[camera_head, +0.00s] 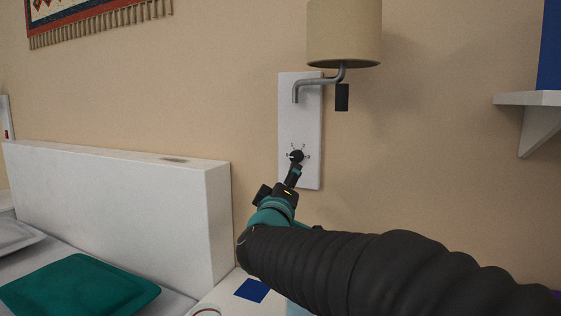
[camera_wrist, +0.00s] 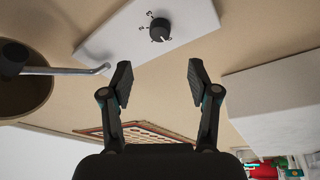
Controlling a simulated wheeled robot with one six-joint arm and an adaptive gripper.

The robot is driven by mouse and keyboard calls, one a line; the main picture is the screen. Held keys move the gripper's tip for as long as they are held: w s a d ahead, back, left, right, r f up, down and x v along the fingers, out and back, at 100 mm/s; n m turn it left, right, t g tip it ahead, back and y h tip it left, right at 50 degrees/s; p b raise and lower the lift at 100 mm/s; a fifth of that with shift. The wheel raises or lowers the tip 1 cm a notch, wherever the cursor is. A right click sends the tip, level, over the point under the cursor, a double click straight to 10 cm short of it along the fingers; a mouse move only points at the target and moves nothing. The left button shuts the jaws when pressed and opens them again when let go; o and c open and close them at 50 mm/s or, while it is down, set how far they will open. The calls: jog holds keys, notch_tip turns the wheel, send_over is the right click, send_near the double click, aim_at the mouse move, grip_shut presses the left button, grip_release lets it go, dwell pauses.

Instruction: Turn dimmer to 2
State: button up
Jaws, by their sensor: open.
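The dimmer is a round black knob (camera_head: 296,156) low on a white wall plate (camera_head: 300,120), with small numbers around it. A 1 and a 2 show above it. Its setting is too small to tell. In the wrist view the knob (camera_wrist: 160,29) sits on the tilted plate (camera_wrist: 112,42), beyond the fingertips and roughly centred between them. My gripper (camera_wrist: 160,80) is open and empty, with a clear gap between its two fingers. In the head view my gripper (camera_head: 294,177) is just below the knob. Whether it touches the knob is hard to tell there; the wrist view shows them apart.
A lamp with a beige shade (camera_head: 344,35) and bent metal arm (camera_head: 318,82) hangs above the knob. A small black block (camera_head: 342,97) is beside the plate. A white headboard (camera_head: 120,205) stands left, a wall shelf (camera_head: 530,99) right. The wall right of the plate is bare.

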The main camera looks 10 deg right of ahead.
aim_at(295, 158)
jog(key=x, duration=1.1)
jog(key=shift+w, duration=0.2)
jog(key=c, duration=1.2)
jog(key=shift+o, duration=0.2)
jog(key=shift+a, duration=0.1)
